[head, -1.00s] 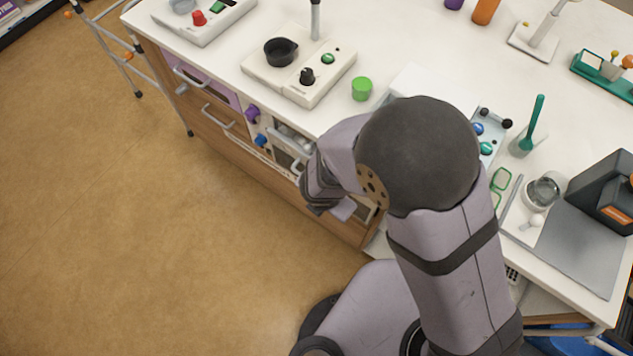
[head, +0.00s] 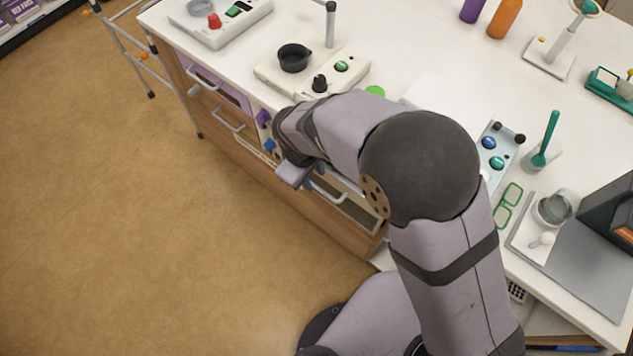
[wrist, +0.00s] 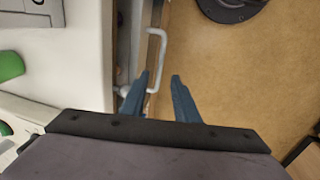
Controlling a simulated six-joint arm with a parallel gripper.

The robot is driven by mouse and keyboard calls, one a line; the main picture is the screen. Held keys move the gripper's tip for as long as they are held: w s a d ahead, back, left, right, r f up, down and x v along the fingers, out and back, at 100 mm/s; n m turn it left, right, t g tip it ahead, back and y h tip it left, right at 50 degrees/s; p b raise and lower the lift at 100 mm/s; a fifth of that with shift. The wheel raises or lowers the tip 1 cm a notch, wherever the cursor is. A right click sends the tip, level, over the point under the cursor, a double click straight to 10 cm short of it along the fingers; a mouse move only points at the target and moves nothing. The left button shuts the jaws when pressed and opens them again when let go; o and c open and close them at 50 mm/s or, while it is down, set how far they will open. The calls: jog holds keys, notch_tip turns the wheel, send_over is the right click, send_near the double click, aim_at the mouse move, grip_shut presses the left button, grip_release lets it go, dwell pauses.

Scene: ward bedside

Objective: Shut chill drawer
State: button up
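The cabinet front runs below the white counter (head: 415,88). A drawer with a pale bar handle (head: 346,192) shows right of my wrist in the head view; my arm covers part of it. No readable label tells me which drawer is the chill drawer. In the wrist view, a drawer front with a white handle (wrist: 157,45) stands out from the counter edge, with a dark narrow gap behind it.
Other handles, one on a purple drawer (head: 203,80) and one on a wooden drawer (head: 228,120), project farther left. A purple knob (head: 263,118) and a blue knob (head: 270,145) sit beside my wrist. The floor (head: 130,220) before the cabinet is clear.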

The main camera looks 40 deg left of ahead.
aim_at(318, 187)
jog(key=shift+w+f+p, duration=0.2)
jog(key=shift+f, duration=0.95)
jog(key=shift+w+f+p, duration=0.25)
jog(key=shift+f, duration=0.85)
jog(key=shift+w+f+p, duration=0.2)
jog(key=shift+f, duration=0.95)
grip_shut()
jog(key=shift+w, duration=0.1)
